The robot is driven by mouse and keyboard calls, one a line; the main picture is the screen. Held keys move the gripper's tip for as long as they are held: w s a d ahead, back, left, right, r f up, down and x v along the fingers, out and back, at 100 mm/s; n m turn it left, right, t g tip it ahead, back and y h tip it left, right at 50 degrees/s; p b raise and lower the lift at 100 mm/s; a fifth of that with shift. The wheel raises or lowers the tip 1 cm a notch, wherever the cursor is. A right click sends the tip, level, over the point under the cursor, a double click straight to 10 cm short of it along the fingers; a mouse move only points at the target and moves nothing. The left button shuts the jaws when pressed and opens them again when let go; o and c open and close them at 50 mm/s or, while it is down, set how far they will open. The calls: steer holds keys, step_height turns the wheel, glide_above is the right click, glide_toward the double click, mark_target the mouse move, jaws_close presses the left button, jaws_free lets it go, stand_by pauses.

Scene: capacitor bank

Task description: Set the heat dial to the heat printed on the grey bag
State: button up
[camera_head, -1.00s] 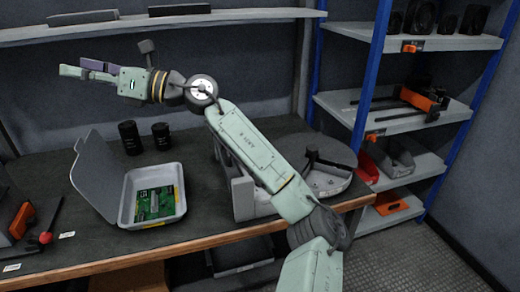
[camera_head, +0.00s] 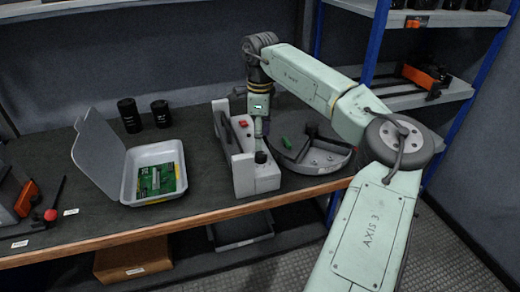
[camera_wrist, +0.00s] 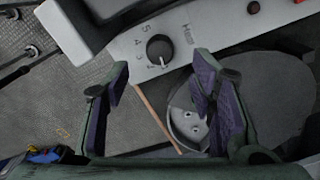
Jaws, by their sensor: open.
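The heat dial (camera_wrist: 160,49) is a round black knob on the white face of the sealer (camera_wrist: 190,30), with "Heat" and printed numbers around it. A small white mark shows at the knob's lower edge, toward the low numbers; its exact setting is too small to read. In the head view the dial (camera_head: 261,157) sits on top of the white sealer (camera_head: 256,182). My gripper (camera_wrist: 162,72) is open and empty, its two fingers apart with the dial ahead between them. In the head view my gripper (camera_head: 259,134) points down above the sealer's front end. I cannot make out the grey bag.
A grey tray (camera_head: 126,190) with a raised lid and a green board (camera_head: 157,180) stands left on the bench (camera_head: 60,225). Two black cylinders (camera_head: 130,115) stand behind it. A round grey tray (camera_head: 325,160) is right of the sealer. Shelves stand at right.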

mark_target(260, 154)
step_height(260, 154, down, 6)
steer(key=shift+f+p, duration=0.1)
steer(key=shift+p, duration=0.5)
steer(key=shift+c, duration=0.2)
steer(key=shift+a, duration=0.1)
steer(key=c, duration=1.1)
